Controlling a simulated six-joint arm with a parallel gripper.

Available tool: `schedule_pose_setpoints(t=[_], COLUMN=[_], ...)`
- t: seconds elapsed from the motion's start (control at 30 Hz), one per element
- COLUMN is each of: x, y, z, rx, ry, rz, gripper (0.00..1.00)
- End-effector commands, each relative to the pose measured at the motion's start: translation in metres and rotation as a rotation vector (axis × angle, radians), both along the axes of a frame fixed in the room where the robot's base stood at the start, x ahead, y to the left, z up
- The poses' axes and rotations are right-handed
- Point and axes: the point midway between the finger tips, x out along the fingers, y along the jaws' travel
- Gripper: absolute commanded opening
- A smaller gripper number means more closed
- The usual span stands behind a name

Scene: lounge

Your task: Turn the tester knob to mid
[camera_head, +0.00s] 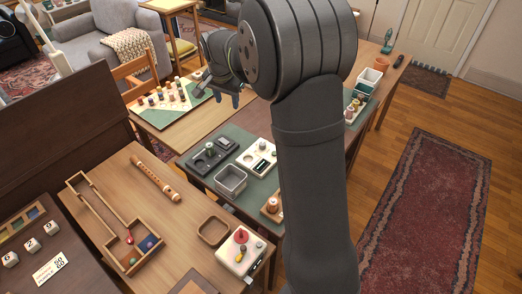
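A white panel (257,157) with a dark window and a small knob-like part lies on the green mat, partly beside my arm. A dark panel (212,156) with round recesses and a small upright cylinder lies to its left. A white box (240,251) with a red knob and a yellow part stands on the near wooden table. I cannot tell for sure which of these is the tester, and no knob setting is readable. My gripper (225,94) hangs in the air beyond the panels, apart from them and touching nothing visible. Its fingers are small and dark, so their opening is unclear.
A grey bin (231,180) stands in front of the panels. A wooden tray (213,230), a flute (155,178) and a long wooden box (128,247) lie on the near table. Several small pieces stand on a board (172,103) behind. My arm hides part of the green-mat table.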

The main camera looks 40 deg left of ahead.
Motion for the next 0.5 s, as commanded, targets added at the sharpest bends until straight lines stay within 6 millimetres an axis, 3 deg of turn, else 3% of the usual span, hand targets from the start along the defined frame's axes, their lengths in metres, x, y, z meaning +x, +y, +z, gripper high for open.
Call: schedule_pose_setpoints(t=[0.1, 0.3, 0.5], x=[0.018, 0.031, 0.034], y=[-0.04, -0.089, -0.101], z=[-0.024, -0.053, -0.065], rx=[-0.019, -0.043, -0.052], ry=[-0.064, -0.149, -0.173], rz=[0.076, 0.205, 0.248], gripper=[0.47, 0.47, 0.47])
